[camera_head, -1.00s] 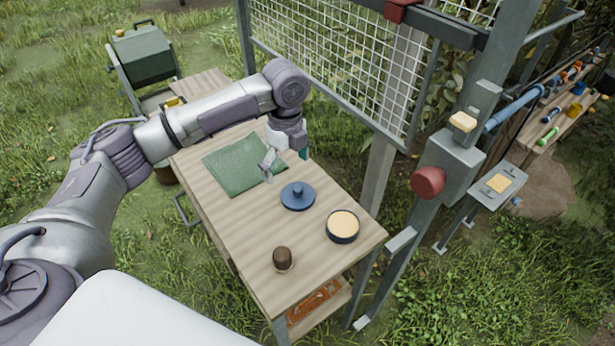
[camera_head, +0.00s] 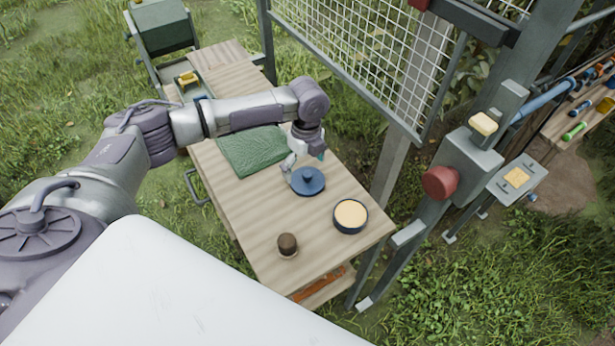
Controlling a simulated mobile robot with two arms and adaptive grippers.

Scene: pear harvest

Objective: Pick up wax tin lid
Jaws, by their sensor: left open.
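The wax tin lid (camera_head: 309,184) is a dark blue disc with a small knob on top. It lies flat on the wooden table (camera_head: 262,215). The open wax tin (camera_head: 350,217), dark with pale yellow wax, stands to the lid's lower right. My left gripper (camera_head: 303,169) is open, pointing down at the lid's far side, close to the knob. I cannot tell whether its fingers touch the lid. The fingers are small and partly hidden by the wrist. My right gripper is not in view.
A green cloth (camera_head: 252,150) lies behind the lid on the table. A small brown-topped round object (camera_head: 288,243) stands near the front left edge. A metal post with a red knob (camera_head: 440,182) and a wire mesh panel (camera_head: 365,50) stand on the table's right side.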

